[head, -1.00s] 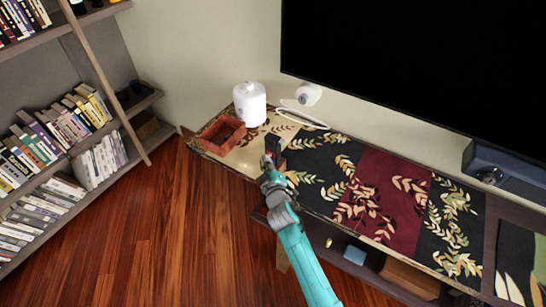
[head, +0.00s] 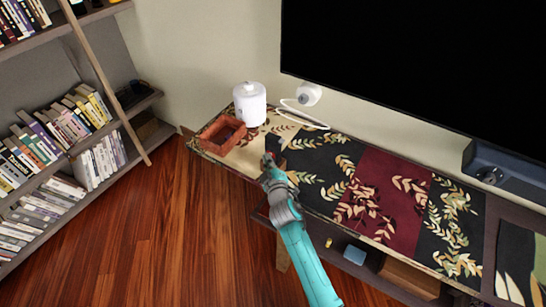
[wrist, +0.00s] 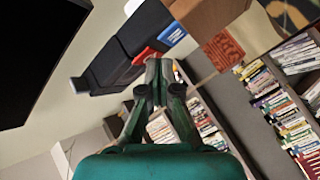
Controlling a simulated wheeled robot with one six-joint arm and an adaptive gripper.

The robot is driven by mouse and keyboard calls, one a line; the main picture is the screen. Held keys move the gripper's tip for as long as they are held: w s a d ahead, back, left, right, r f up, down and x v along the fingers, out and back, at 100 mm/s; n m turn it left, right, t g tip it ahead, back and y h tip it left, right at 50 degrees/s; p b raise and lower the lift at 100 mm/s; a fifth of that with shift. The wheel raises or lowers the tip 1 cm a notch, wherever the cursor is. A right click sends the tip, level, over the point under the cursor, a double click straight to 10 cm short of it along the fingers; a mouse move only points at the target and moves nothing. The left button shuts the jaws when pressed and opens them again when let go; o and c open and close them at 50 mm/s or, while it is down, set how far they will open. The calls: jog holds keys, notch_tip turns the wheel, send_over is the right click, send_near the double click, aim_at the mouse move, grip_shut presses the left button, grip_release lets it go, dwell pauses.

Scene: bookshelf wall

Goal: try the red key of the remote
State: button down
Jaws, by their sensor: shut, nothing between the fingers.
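In the wrist view, a dark blocky object, apparently the remote (wrist: 115,62), shows a red patch that looks like the red key (wrist: 143,56) and a blue patch (wrist: 172,35) beside it. My gripper (wrist: 153,72) is shut and empty, its fingertips in front of the dark object, just beside the red patch. I cannot tell whether they touch it. In the head view my gripper (head: 269,160) is at the front edge of the TV table (head: 238,167).
A red-brown tray (head: 222,133) and a white lidded jar (head: 250,104) stand left of my gripper. A white camera-like device (head: 309,93) with a cable is behind. A large TV (head: 420,60) overhangs the table. A bookshelf (head: 75,155) stands left; the floor between is clear.

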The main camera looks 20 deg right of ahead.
dwell(0.4)
jog(key=shift+s+a, duration=0.4)
jog(key=shift+a, duration=0.2)
jog(key=shift+s+a, duration=0.9)
jog(key=shift+a, duration=0.3)
jog(key=shift+s+a, duration=0.85)
jog(key=shift+a, duration=0.35)
jog(key=s+d+f+m+g+y, duration=0.1)
jog(key=s+f, duration=0.2)
jog(key=s, duration=1.2)
jog(key=s+f+m+g+y, duration=0.1)
jog(key=s+f+m+y, duration=0.15)
jog(key=s, duration=1.15)
jog(key=s+r+m, duration=0.1)
jog(key=s+r, duration=0.3)
jog(key=s, duration=0.3)
jog(key=s+r+m, duration=0.2)
jog(key=s+r, duration=0.2)
jog(key=s, duration=0.4)
jog(key=s+d+r+m+h, duration=0.1)
jog(key=s+r, duration=0.4)
jog(key=s, duration=0.2)
jog(key=shift+s+m, duration=0.2)
jog(key=shift+m, duration=0.15)
